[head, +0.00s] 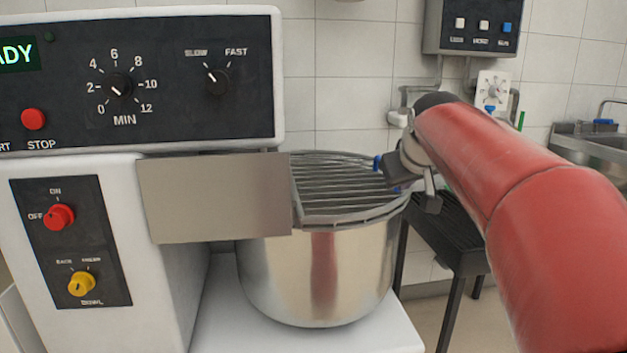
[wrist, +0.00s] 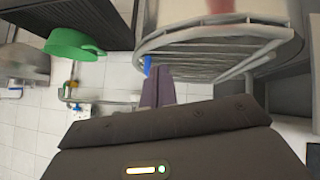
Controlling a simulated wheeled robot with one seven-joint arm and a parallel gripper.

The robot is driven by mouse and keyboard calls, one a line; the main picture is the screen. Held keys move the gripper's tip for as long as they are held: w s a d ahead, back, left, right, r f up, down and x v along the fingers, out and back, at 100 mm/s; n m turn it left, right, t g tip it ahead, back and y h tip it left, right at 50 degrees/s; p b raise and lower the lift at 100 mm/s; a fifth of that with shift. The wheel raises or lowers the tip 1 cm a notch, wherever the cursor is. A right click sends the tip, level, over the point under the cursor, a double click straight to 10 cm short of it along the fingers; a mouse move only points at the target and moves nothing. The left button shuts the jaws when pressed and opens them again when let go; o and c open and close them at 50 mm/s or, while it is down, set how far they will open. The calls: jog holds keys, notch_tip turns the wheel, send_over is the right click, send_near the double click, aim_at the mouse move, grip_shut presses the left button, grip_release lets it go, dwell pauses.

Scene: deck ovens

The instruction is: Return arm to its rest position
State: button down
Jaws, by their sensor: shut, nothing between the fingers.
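My red arm (head: 540,205) reaches in from the right in the head view. My gripper (head: 388,168) is at the right rim of the mixer's wire bowl guard (head: 340,190). In the wrist view my gripper (wrist: 157,82) shows its fingers together, shut and empty, close to the guard (wrist: 215,50). A small blue part (head: 377,163) is at the guard's rim beside my fingertips; it also shows in the wrist view (wrist: 147,66). I cannot tell whether the fingers touch it. The guard lies over the steel bowl (head: 270,270).
The mixer's control panel (head: 160,80) and a grey plate (head: 215,198) are left of the guard. A wall switch box (head: 475,25) hangs behind my arm. A dark stand (head: 450,230) and a sink (head: 590,145) are at the right. A green object (wrist: 73,45) shows in the wrist view.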

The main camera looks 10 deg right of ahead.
jog(key=s+a+f+g, duration=0.1)
jog(key=s+a+f, duration=0.3)
jog(key=s+f, duration=0.3)
jog(key=s+a+f+g+y, duration=0.1)
jog(key=s+a+f, duration=0.2)
jog(key=s+f, duration=0.4)
jog(key=s+a+f+m+g+y, duration=0.1)
jog(key=s+a+f, duration=0.3)
jog(key=s+f, duration=0.3)
jog(key=s, duration=0.5)
jog(key=shift+s+a+f+g, duration=0.25)
jog(key=shift+a+g, duration=0.05)
jog(key=shift+a, duration=0.15)
